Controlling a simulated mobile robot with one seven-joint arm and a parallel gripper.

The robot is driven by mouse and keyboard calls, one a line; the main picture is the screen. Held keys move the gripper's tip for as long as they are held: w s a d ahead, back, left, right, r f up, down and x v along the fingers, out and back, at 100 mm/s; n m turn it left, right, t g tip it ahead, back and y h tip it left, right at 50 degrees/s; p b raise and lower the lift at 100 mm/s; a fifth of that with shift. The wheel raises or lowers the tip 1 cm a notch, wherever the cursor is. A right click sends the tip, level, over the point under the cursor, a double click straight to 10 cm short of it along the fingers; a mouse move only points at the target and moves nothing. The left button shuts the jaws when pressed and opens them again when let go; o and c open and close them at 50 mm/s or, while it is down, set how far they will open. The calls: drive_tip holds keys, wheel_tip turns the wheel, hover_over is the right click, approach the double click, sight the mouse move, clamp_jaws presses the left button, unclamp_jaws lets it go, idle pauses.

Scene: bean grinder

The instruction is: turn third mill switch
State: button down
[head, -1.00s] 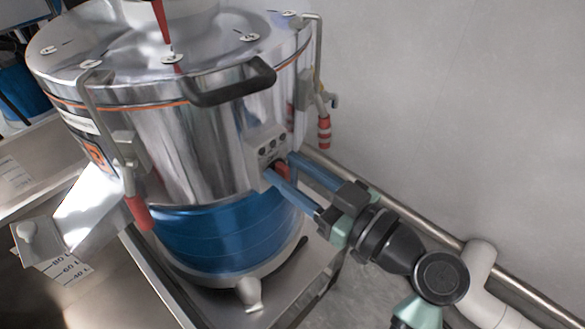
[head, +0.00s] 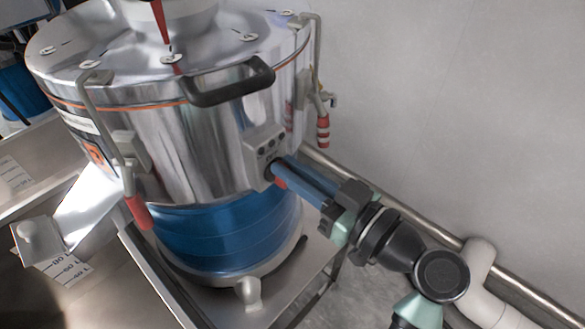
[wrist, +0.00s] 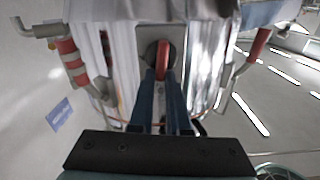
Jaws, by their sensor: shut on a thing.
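The mill (head: 190,150) is a shiny steel drum with a blue lower body. A grey switch box (head: 255,150) with several small dark buttons sits on its side. The red switch (head: 281,183) is at the lower part of this box, mostly hidden by my fingers in the head view. My gripper (head: 277,174) reaches it from the lower right with its two long blue fingers. In the wrist view, the red switch (wrist: 162,56) stands upright in front of a dark round base, between the fingertips. The fingers are shut on it.
A black handle (head: 230,85) juts out above the switch box. Latches with red grips hang at the left (head: 139,212) and right (head: 323,130) of the drum. A wall pipe (head: 400,208) runs behind my arm. A metal chute (head: 85,208) is at the left.

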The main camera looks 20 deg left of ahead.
drive_tip(key=m, duration=0.2)
drive_tip(key=m+p, duration=0.1)
drive_tip(key=m, duration=0.1)
drive_tip(key=shift+w+f, duration=0.1)
drive_tip(key=shift+w, duration=0.25)
drive_tip(key=shift+w+d+f+m+p, duration=0.15)
drive_tip(key=shift+f+m+p, duration=0.15)
drive_tip(key=shift+m+p, duration=1.35)
drive_tip(key=shift+w+a+f+m+p, duration=0.25)
drive_tip(key=shift+m+p, duration=0.4)
drive_tip(key=shift+m, duration=1.9)
drive_tip(key=shift+w+d+f+m+p, duration=0.1)
drive_tip(key=shift+d+f+m+p, duration=0.2)
drive_tip(key=shift+m+p, duration=1.35)
drive_tip(key=shift+f+m+b, duration=0.1)
drive_tip(key=shift+m+b, duration=0.35)
drive_tip(key=shift+m, duration=0.2)
drive_tip(key=c, duration=0.9)
unclamp_jaws()
